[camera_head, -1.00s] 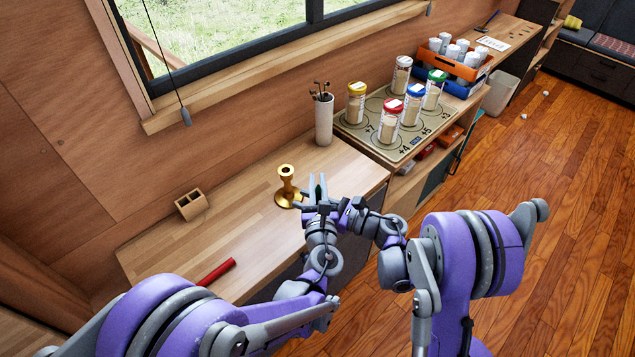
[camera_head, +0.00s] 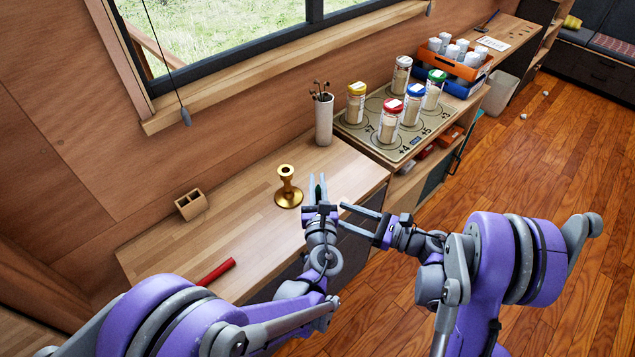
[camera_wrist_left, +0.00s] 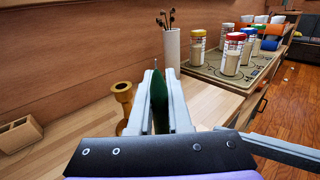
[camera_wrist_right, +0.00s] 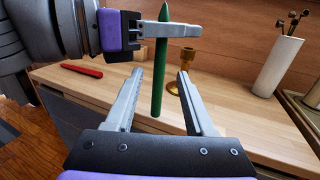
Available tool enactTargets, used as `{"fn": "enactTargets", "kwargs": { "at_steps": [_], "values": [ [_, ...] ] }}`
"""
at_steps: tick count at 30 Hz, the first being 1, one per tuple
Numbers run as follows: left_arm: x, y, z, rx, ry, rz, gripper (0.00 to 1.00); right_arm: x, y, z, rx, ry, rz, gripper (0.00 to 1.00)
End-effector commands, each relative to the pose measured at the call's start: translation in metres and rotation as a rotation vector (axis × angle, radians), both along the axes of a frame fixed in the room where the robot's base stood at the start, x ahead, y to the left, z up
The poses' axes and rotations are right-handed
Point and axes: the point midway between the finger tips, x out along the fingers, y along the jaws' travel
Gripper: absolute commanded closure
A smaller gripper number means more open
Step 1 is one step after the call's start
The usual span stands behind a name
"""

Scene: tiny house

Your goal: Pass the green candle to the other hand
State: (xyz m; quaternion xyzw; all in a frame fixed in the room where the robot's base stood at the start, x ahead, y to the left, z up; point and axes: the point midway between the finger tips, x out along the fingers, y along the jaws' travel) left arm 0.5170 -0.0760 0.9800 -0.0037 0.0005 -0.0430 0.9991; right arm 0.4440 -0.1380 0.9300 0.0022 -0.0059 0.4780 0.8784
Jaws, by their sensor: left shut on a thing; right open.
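The green candle (camera_wrist_right: 160,68) is upright in the right wrist view, its lower part hanging below my left gripper. My left gripper (camera_head: 318,183) is shut on the candle's upper part, and the candle also shows between its fingers in the left wrist view (camera_wrist_left: 159,100). My right gripper (camera_head: 356,215) is open and empty, to the right of the left gripper and apart from the candle. In the right wrist view, the candle shows between and beyond the open right fingers (camera_wrist_right: 160,75). In the head view, only a little of the candle shows.
A brass candlestick (camera_head: 289,190) stands on the wooden counter (camera_head: 240,215) behind the grippers. A small wooden holder (camera_head: 191,204), a white cylinder (camera_head: 324,121) and a mat with jars (camera_head: 388,145) are also there.

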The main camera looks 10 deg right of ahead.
Motion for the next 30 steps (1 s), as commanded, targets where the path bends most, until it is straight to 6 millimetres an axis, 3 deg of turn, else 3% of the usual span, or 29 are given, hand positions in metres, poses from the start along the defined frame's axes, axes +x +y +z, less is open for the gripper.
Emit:
{"fn": "enactTargets", "kwargs": {
  "at_steps": [5, 8, 11, 15, 19, 23, 26, 30],
  "values": [
    [0.0, 0.0, 0.0, 0.0, 0.0, 0.0, 1.0, -0.004, -0.01, 0.005, 0.015, 0.007, -0.016, 0.46],
    [0.0, 0.0, 0.0, 0.0, 0.0, 0.0, 1.0, 0.006, -0.012, 0.022, 0.076, 0.038, -0.072, 0.46],
    [0.0, 0.0, 0.0, 0.0, 0.0, 0.0, 1.0, 0.023, -0.018, 0.055, 0.209, 0.106, -0.183, 0.46],
    [0.0, 0.0, 0.0, 0.0, 0.0, 0.0, 1.0, 0.049, -0.043, 0.115, 0.566, 0.286, -0.418, 0.46],
    [0.0, 0.0, 0.0, 0.0, 0.0, 0.0, 1.0, 0.054, -0.077, 0.146, 0.979, 0.501, -0.623, 0.46],
    [0.0, 0.0, 0.0, 0.0, 0.0, 0.0, 1.0, 0.036, -0.105, 0.144, 1.414, 0.734, -0.801, 0.46],
    [0.0, 0.0, 0.0, 0.0, 0.0, 0.0, 1.0, 0.007, -0.115, 0.122, 1.751, 0.923, -0.936, 0.46],
    [0.0, 0.0, 0.0, 0.0, 0.0, 0.0, 1.0, -0.051, -0.107, 0.076, 2.19, 1.175, -1.138, 0.46]
  ]
}}
